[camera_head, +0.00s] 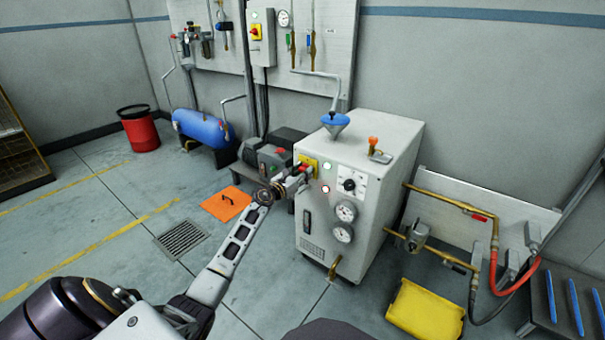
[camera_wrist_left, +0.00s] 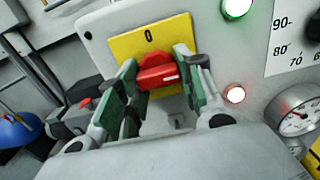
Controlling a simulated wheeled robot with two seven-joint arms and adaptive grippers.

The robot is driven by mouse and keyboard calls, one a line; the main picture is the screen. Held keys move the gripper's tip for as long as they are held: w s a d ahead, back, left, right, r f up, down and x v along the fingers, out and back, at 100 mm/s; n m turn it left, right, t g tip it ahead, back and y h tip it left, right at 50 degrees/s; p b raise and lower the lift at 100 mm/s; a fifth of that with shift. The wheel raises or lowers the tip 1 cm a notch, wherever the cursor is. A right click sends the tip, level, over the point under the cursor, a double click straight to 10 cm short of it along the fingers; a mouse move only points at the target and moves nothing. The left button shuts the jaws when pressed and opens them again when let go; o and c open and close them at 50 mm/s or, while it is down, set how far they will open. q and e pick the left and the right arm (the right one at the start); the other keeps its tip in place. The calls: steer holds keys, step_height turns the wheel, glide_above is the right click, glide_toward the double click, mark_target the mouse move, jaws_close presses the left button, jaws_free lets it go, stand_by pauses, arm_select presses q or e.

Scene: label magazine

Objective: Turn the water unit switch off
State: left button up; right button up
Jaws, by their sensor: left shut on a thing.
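The water unit (camera_head: 387,143) is a pale cabinet with gauges, a dial and lamps on its front. Its switch is a red rotary handle (camera_wrist_left: 158,77) on a yellow plate (camera_wrist_left: 182,27) marked 0 at the top. In the left wrist view the handle's grip bar lies nearly level, slightly tilted, between the green-padded fingers. My left gripper (camera_head: 300,172) is shut on this handle at the cabinet's upper left front; it mostly hides the switch in the head view. A green lamp (camera_wrist_left: 237,8) and a reddish, bright lamp (camera_wrist_left: 235,94) are beside the plate. My right gripper is not in view.
A blue funnel (camera_head: 335,121) and an orange-handled valve (camera_head: 374,146) are on top of the cabinet. Brass pipes (camera_head: 440,195) and a yellow bin (camera_head: 425,309) are at its right. A dark pump (camera_head: 262,160) and blue tank (camera_head: 201,127) stand behind left. The floor at left is mostly open.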

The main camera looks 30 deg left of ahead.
arm_select(q)
steer(key=shift+n+p, duration=0.3)
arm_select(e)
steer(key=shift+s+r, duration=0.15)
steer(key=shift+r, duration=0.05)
arm_select(q)
steer(key=shift+n+p, duration=0.7)
steer(key=shift+n, duration=0.1)
steer(key=n+p, duration=0.3)
steer(key=n, duration=0.2)
steer(key=n+p, duration=0.3)
steer(key=n, duration=0.2)
steer(key=shift+d+r, duration=0.2)
steer(key=shift+n+p, duration=0.45)
steer(key=shift+n, duration=0.85)
steer(key=shift+n+p, duration=1.1)
steer(key=shift+n, duration=0.5)
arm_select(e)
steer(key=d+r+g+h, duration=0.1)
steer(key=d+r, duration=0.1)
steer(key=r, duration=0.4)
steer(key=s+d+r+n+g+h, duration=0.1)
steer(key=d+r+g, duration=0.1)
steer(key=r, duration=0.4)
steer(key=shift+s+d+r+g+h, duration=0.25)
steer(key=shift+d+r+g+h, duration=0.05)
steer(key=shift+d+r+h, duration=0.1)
